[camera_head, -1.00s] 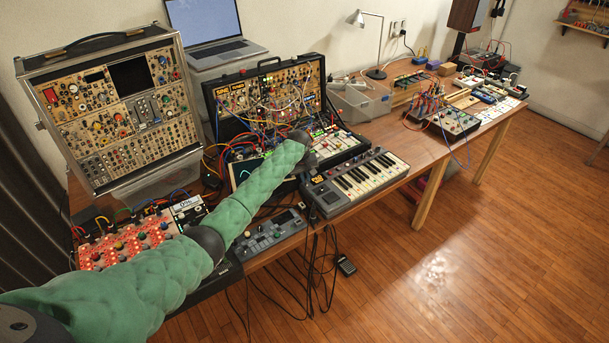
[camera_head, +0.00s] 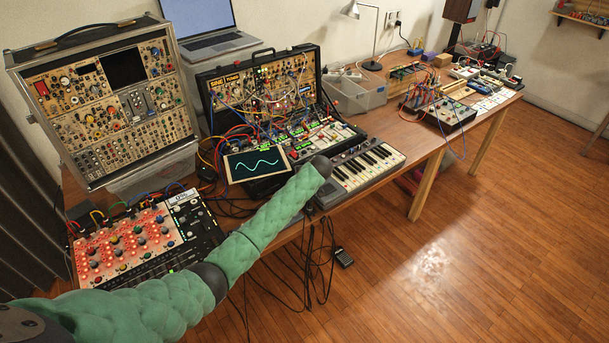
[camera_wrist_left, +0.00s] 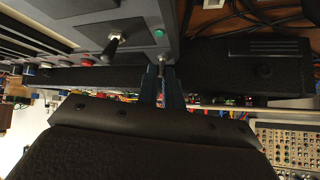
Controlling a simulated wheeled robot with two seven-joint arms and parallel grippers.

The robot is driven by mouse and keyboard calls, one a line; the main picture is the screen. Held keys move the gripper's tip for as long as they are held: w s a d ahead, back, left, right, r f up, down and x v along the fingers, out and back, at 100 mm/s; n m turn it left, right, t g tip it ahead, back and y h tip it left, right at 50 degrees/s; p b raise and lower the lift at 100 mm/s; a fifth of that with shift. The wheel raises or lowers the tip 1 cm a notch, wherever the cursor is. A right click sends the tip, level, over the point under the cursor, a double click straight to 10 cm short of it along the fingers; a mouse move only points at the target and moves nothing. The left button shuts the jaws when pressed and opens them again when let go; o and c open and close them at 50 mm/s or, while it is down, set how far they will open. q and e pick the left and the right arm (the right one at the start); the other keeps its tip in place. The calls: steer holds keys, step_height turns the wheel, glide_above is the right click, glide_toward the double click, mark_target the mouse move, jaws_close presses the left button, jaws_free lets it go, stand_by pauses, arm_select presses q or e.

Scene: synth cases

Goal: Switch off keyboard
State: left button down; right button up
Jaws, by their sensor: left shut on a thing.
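The keyboard (camera_head: 368,168), with black and white keys, lies at the table's front edge in the head view. My left arm reaches to its left end and covers part of it; the gripper itself is hidden there. In the left wrist view, the keyboard's grey side (camera_wrist_left: 140,14) fills the top. It carries a black-tipped toggle (camera_wrist_left: 113,42) and a green light (camera_wrist_left: 158,33). My left gripper (camera_wrist_left: 163,88) has its narrow fingers close together on a small metal switch lever (camera_wrist_left: 164,69) near the light. My right gripper is not in view.
A screen with a wave (camera_head: 257,163) and a synth case (camera_head: 265,90) with patch cables stand behind my arm. A red-panelled mixer (camera_head: 125,240) is at the left front. Cables hang below the table edge. The floor at right is clear.

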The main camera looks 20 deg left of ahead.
arm_select(q)
steer(key=shift+s+d+f, duration=0.1)
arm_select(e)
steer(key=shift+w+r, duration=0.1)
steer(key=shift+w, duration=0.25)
arm_select(q)
steer(key=c, duration=1.5)
jaws_free()
steer(key=shift+c, duration=0.2)
